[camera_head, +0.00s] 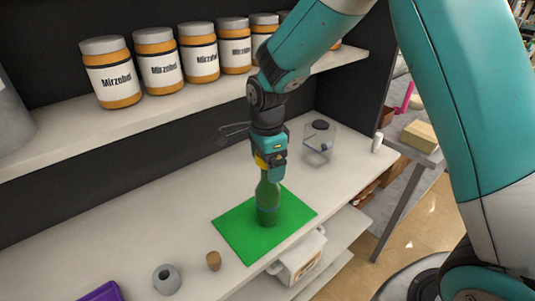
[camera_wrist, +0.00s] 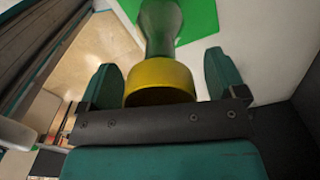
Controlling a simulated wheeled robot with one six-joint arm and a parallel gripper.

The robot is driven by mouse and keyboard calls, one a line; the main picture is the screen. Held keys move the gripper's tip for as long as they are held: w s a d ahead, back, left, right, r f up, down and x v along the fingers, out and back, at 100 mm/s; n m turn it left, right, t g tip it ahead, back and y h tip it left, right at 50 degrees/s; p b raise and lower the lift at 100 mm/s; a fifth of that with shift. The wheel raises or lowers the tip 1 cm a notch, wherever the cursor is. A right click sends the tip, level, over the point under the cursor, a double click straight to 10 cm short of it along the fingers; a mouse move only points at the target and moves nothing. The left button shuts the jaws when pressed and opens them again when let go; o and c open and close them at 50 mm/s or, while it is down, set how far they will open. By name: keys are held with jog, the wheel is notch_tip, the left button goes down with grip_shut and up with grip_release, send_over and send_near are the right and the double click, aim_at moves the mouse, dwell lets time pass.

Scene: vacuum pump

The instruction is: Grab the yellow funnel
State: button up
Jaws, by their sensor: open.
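The yellow funnel (camera_wrist: 160,80) sits at the top of a green bottle (camera_wrist: 160,25) in the wrist view. In the head view only a bit of the funnel (camera_head: 262,161) shows beside my gripper. The bottle (camera_head: 268,200) stands upright on a green mat (camera_head: 237,232). My gripper (camera_head: 270,172) is directly above the bottle. In the wrist view my gripper (camera_wrist: 160,78) is open, with one finger on each side of the funnel and visible gaps between.
A cork (camera_head: 213,260) and a grey ring-like part (camera_head: 166,279) lie left of the mat, near a purple tray (camera_head: 102,292). A clear container (camera_head: 320,143) stands behind right. A shelf (camera_head: 150,119) with several labelled jars runs above the counter (camera_head: 120,225).

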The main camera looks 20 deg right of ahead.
jog(key=c, duration=1)
